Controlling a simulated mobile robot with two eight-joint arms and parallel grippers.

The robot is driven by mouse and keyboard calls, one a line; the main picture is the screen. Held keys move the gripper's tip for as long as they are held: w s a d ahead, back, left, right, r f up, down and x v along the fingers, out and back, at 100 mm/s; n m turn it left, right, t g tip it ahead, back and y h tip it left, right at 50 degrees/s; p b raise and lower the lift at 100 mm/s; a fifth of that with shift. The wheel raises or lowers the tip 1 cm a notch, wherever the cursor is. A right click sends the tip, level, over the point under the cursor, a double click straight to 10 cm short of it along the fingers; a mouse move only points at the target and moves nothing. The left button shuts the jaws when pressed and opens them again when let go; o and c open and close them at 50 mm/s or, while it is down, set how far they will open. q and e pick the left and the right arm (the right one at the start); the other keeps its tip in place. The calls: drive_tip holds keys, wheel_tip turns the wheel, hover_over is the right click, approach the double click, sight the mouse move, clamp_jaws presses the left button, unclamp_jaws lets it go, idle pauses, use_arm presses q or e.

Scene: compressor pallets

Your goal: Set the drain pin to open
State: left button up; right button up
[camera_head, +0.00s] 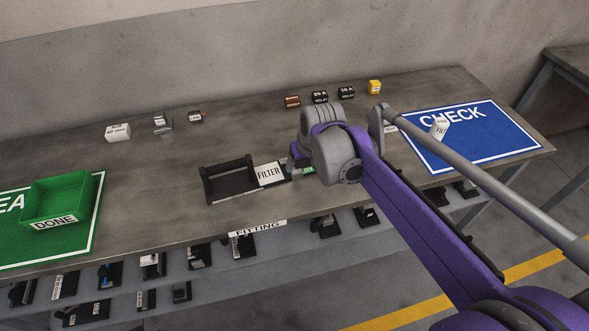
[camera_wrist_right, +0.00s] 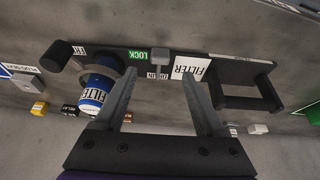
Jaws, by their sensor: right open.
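The drain pin (camera_wrist_right: 160,58) is a small grey peg with a wider head on the black fixture in the right wrist view. It sits beside a green LOCK label (camera_wrist_right: 138,55), with a partly covered small label at its foot. My right gripper (camera_wrist_right: 158,76) is open, its two grey fingers pointing at the fixture with the pin between their tips in the picture; I see no contact. A blue and white filter (camera_wrist_right: 92,95) sits in the fixture beside the left finger. In the head view my right wrist hides the pin. My left gripper is out of view.
A white FILTER plate (camera_head: 270,174) and a black handled frame (camera_head: 230,182) adjoin the fixture. Small boxes line the back. The table's middle left is clear.

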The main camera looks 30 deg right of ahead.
sight(298, 172)
drive_tip(key=b+x, duration=0.1)
drive_tip(key=x, duration=0.7)
drive_tip(key=shift+w, duration=0.1)
drive_tip(key=shift+c, duration=0.3)
clamp_jaws()
idle(0.7)
